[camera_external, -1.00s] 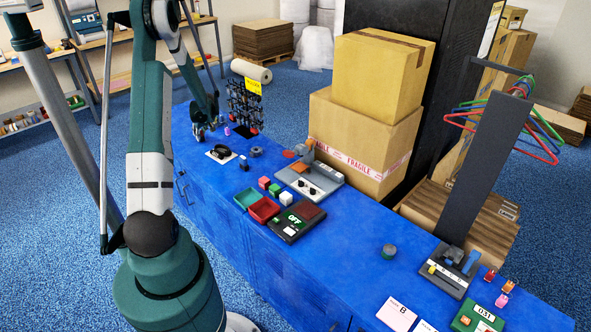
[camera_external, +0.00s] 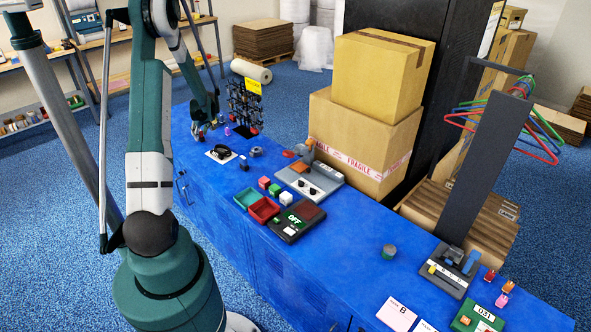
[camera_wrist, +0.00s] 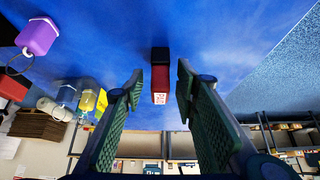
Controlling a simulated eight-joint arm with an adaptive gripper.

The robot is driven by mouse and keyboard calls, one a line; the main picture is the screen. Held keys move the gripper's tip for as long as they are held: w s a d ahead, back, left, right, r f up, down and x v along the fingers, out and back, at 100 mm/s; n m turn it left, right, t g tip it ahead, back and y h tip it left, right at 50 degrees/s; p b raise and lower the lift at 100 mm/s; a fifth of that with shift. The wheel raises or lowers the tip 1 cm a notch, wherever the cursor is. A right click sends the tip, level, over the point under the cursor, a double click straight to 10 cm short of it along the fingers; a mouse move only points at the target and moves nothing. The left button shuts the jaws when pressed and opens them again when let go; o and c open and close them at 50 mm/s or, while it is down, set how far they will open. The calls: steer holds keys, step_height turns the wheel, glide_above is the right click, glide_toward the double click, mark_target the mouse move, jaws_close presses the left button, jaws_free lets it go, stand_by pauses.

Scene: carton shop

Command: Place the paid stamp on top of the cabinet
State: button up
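The paid stamp (camera_wrist: 160,78) is a small red and black block with a white label in the wrist view. It is on the blue surface, in line with the gap between my fingertips. My gripper (camera_wrist: 159,88) is open, with a green-padded finger on each side and nothing held. In the external view my gripper (camera_external: 205,122) is low over the far left end of the blue counter (camera_external: 345,235). A tall black cabinet-like unit (camera_external: 440,90) stands behind the cartons; I cannot tell whether it or the blue counter is the cabinet meant.
A purple tag-like item (camera_wrist: 38,37) lies near the stamp. A black rack with a yellow sign (camera_external: 245,105) stands close to the right of my gripper. Trays, coloured cubes and a scale (camera_external: 310,180) occupy the middle of the counter. Two large cartons (camera_external: 365,130) stand behind.

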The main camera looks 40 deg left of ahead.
steer(key=p+v, duration=0.1)
steer(key=v, duration=0.9)
steer(key=shift+d+r+p, duration=0.2)
steer(key=shift+r+p, duration=0.1)
steer(key=shift+r, duration=0.05)
stand_by(0.3)
stand_by(0.4)
steer(key=w+d+r+m+t+h, duration=0.1)
steer(key=w+d+r+m, duration=0.15)
steer(key=d+r, duration=0.7)
steer(key=w+d+r+m+t, duration=0.1)
steer(key=d+r+m+t, duration=0.2)
steer(key=d, duration=1.2)
steer(key=w+d+r+m+h, duration=0.1)
steer(key=w+d+r+m, duration=0.15)
steer(key=d+r, duration=0.75)
steer(key=s+d+m+t+h, duration=0.1)
steer(key=s+d+m, duration=0.2)
steer(key=s+d, duration=0.3)
steer(key=s+d+r+m+t+h, duration=0.1)
steer(key=s+d, duration=0.5)
steer(key=d, duration=1.1)
steer(key=s+d+m+t+h, duration=0.1)
steer(key=s+d+m+h, duration=0.1)
steer(key=s+d+m, duration=0.4)
steer(key=shift+d+r+h, duration=0.2)
steer(key=shift+d+h, duration=0.1)
steer(key=shift+d, duration=2.45)
